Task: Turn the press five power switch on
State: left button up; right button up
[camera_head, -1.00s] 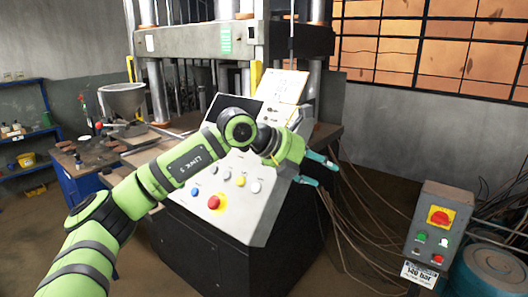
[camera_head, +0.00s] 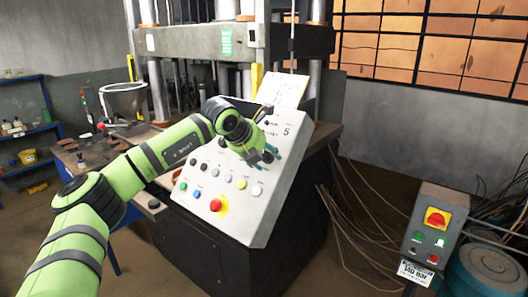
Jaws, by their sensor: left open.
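The press control panel (camera_head: 225,215) is a sloped light-grey console marked with a 5. The gripper and wrist hide that patch of panel. I cannot tell whether the fingers touch it. A grey box at the right bears a red rotary switch on a yellow plate (camera_head: 437,218). I cannot tell which control is the power switch.
The press frame (camera_head: 200,40) stands behind the panel. Loose cables (camera_head: 345,220) lie on the floor between the console and the grey box (camera_head: 418,243). A blue drum (camera_head: 480,270) stands beside the box. Blue shelves (camera_head: 30,130) are at the left.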

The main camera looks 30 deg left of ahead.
pick_arm(q)
grip_shut()
jog(key=shift+f, duration=0.1)
jog(key=shift+d+f+m+b, duration=0.1)
jog(key=shift+m+b, duration=0.75)
jog(key=shift+m, duration=0.15)
jog(key=m+b, duration=0.1)
jog(key=m, duration=0.1)
jog(key=shift+m, duration=0.3)
jog(key=m+b, duration=0.1)
jog(key=m, duration=0.2)
jog(key=shift+m, duration=0.3)
jog(key=shift+s+m+t, duration=0.1)
jog(key=shift+m+t, duration=0.3)
jog(key=shift+m, duration=1.3)
